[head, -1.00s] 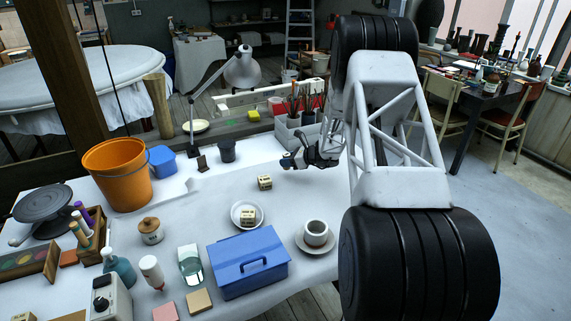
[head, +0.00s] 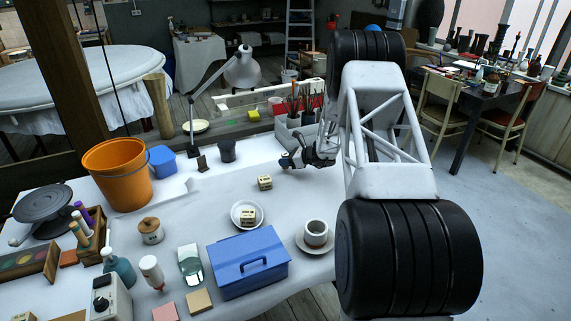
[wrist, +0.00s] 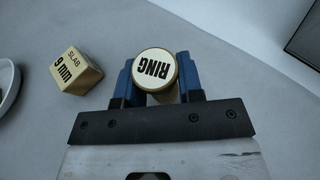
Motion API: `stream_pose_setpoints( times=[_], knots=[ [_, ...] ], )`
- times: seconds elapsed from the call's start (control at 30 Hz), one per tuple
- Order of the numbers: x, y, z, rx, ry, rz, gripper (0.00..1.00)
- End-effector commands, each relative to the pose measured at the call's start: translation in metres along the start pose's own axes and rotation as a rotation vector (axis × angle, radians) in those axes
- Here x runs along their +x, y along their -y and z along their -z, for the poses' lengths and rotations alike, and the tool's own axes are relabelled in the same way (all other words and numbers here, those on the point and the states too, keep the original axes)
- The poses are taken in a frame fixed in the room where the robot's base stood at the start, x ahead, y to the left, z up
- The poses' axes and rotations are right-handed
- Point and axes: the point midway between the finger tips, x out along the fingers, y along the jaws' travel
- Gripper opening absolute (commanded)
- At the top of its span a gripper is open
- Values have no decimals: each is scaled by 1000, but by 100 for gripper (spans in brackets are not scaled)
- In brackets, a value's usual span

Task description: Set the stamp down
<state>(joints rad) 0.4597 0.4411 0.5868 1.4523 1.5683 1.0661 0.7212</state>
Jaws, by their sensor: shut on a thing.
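In the head view my gripper (head: 286,161) is low over the white table, to the right of and behind the SLAB 9 mm block (head: 265,183). The stamp is hard to make out there. I cannot tell whether its underside touches the table.
The SLAB block also shows in the wrist view (wrist: 76,72), left of the stamp and apart from it. A saucer (head: 235,214) holding another block, a cup (head: 316,232) and a blue toolbox (head: 248,262) stand nearer. A grey caddy (head: 290,140) with brushes stands behind.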

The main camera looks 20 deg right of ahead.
Motion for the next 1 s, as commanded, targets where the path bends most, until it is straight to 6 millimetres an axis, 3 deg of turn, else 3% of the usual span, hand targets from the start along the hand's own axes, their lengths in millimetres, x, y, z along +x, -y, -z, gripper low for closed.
stream_pose_setpoints(
  times=[0.17, 0.6, 0.63, 0.8, 1.0],
  knots=[
    [6, 0, 13, 0, 0, 1, 12],
    [7, 0, 17, 0, 1, 1, 12],
    [7, 0, 17, 0, 1, 1, 36],
    [7, 0, 17, -1, 1, 1, 60],
    [7, 0, 17, -1, 1, 1, 60]
  ],
)
